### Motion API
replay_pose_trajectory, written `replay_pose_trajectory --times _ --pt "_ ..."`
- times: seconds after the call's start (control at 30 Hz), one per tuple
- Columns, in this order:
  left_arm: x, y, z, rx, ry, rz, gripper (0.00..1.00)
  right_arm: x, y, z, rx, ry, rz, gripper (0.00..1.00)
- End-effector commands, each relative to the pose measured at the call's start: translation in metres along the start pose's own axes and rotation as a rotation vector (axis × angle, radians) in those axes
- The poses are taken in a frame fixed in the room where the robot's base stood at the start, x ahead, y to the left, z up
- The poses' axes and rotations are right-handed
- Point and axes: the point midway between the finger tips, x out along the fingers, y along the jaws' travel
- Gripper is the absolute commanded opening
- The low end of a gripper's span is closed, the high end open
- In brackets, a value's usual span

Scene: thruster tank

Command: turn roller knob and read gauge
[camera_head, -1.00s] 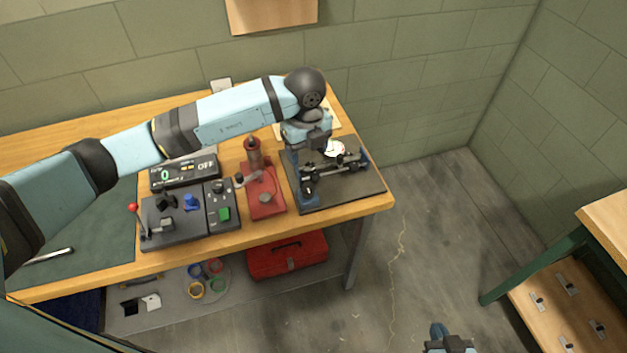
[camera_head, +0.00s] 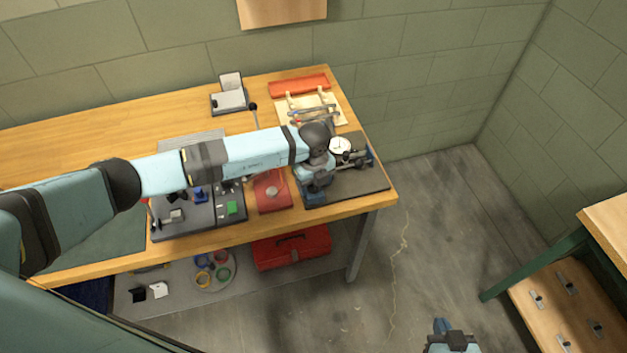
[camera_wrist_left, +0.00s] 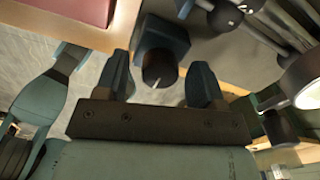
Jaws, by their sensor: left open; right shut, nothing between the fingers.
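The roller device stands on a dark base plate (camera_head: 362,184) at the table's right end. Its white round gauge (camera_head: 340,146) faces up; its reading is too small to make out. It also shows cut off at the right edge of the left wrist view (camera_wrist_left: 306,80). A round black knob (camera_wrist_left: 159,70) with a white pointer line sits on a dark blue block. My left gripper (camera_wrist_left: 161,86) is open, its fingers on either side of the knob in the picture, with gaps. In the head view, my left gripper (camera_head: 312,194) hides the knob. My right gripper (camera_head: 441,326) is shut and empty, low over the floor.
A red stand (camera_head: 272,190) and a dark control box (camera_head: 197,217) are left of the plate, partly under my left arm. A wooden rack (camera_head: 312,108) and a red tray (camera_head: 300,84) lie behind. A red toolbox (camera_head: 291,247) is on the lower shelf.

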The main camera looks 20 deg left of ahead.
Motion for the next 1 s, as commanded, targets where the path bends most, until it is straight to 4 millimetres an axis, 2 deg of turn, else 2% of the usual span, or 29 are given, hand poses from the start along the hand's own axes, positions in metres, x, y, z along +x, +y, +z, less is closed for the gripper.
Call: replay_pose_trajectory --times 0.17,0.37,0.73,1.0 --pt "0.0 0.0 0.0 0.0 0.0 0.0 0.6 0.0 0.0 0.0 0.0 0.0 0.0 0.0" --pt "0.0 0.0 0.0 0.0 0.0 0.0 0.14 0.0 0.0 0.0 0.001 0.0 0.001 0.0" --pt "0.0 0.0 0.001 0.046 -0.002 0.0 0.14 0.003 0.0 0.003 0.001 0.001 0.0 0.0" --pt "0.002 0.0 0.002 0.217 -0.002 0.0 0.14 0.011 -0.002 0.015 0.004 0.0 -0.005 0.0"
